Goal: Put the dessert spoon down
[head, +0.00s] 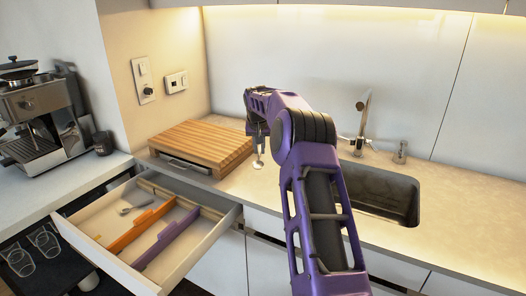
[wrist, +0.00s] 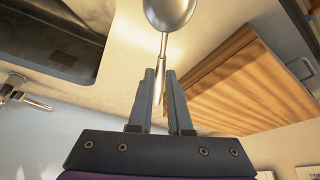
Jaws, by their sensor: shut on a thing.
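The dessert spoon (wrist: 168,14) is silver. In the wrist view its bowl is at the top edge and its handle runs down between my fingers. My gripper (wrist: 160,75) is shut on the handle. In the head view the spoon's bowl (head: 258,164) hangs below my gripper (head: 258,140), over the beige counter (head: 230,184) just right of the wooden board. Part of the spoon's handle is hidden by the gripper. I cannot tell whether the bowl touches the counter.
A thick wooden board (head: 200,145) lies on the counter to the left. An open drawer (head: 215,226) with orange and purple dividers and some utensils juts out below it. A dark sink (head: 378,190) with a tap (head: 362,115) is at the right. A coffee machine (head: 40,115) stands far left.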

